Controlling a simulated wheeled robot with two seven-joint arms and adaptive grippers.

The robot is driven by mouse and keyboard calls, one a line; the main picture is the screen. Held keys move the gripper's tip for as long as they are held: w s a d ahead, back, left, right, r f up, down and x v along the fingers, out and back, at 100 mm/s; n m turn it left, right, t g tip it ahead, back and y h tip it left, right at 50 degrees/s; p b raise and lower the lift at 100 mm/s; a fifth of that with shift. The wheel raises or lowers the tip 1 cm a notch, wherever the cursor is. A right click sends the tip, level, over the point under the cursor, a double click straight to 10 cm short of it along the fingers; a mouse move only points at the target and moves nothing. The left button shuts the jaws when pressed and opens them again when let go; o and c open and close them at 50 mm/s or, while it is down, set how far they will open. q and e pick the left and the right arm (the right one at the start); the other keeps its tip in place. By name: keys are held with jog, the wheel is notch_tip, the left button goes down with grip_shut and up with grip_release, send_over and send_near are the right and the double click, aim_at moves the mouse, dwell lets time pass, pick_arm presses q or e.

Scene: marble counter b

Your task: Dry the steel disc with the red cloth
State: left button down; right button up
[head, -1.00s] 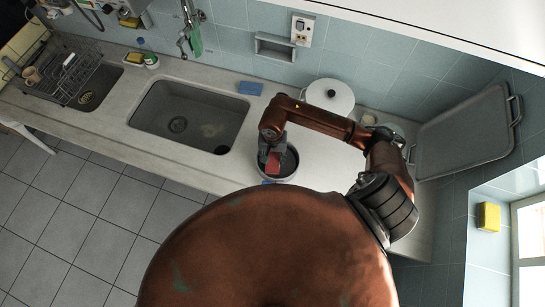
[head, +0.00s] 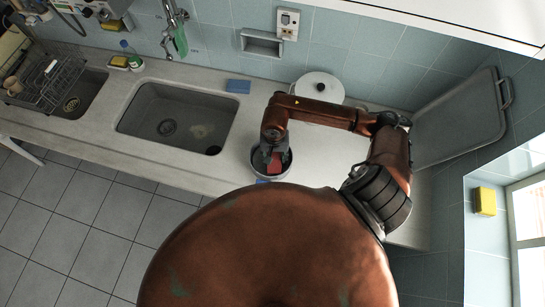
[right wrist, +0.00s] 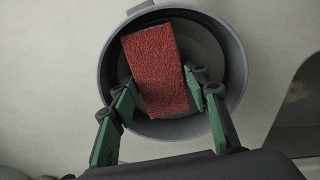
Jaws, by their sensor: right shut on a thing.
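The red cloth (right wrist: 160,65) is a textured red pad, held between the green fingers of my right gripper (right wrist: 160,97). In the head view the cloth (head: 275,160) shows below the right gripper (head: 270,151). It is inside a round grey pan-like vessel (right wrist: 237,60), whose rim (head: 291,165) shows in the head view. A round dark grey surface (right wrist: 203,45) lies inside the rim, partly hidden by the cloth; I take it for the steel disc. I cannot tell whether cloth and disc touch. My left gripper is not in view.
A sink basin (head: 150,125) is left of the pan, with a blue sponge (head: 238,86) behind. A lidded white pot (head: 318,86) stands behind my right arm. A grey tray (head: 460,120) leans on the wall at right. The counter's front edge is close to the pan.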

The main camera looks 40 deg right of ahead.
jog(key=shift+w+a+f+b, duration=0.25)
jog(key=shift+w+a+b, duration=0.85)
jog(key=shift+w+b, duration=0.2)
jog(key=shift+w+d+b, duration=0.55)
jog(key=shift+w+d, duration=0.25)
jog(key=shift+d+r, duration=0.1)
jog(key=shift+d, duration=0.2)
jog(key=shift+s+d+r+b, duration=0.1)
jog(key=shift+s+d+b, duration=0.05)
jog(key=shift+s+d, duration=0.45)
jog(key=shift+s+d+r+b, duration=0.15)
jog(key=shift+s+d, duration=0.25)
jog(key=shift+s, duration=0.3)
jog(key=shift+f+b, duration=0.25)
jog(key=shift+b, duration=0.2)
jog(key=shift+w+a+f+b, duration=0.15)
jog(key=shift+w+a+b, duration=1)
jog(key=shift+w+b, duration=0.15)
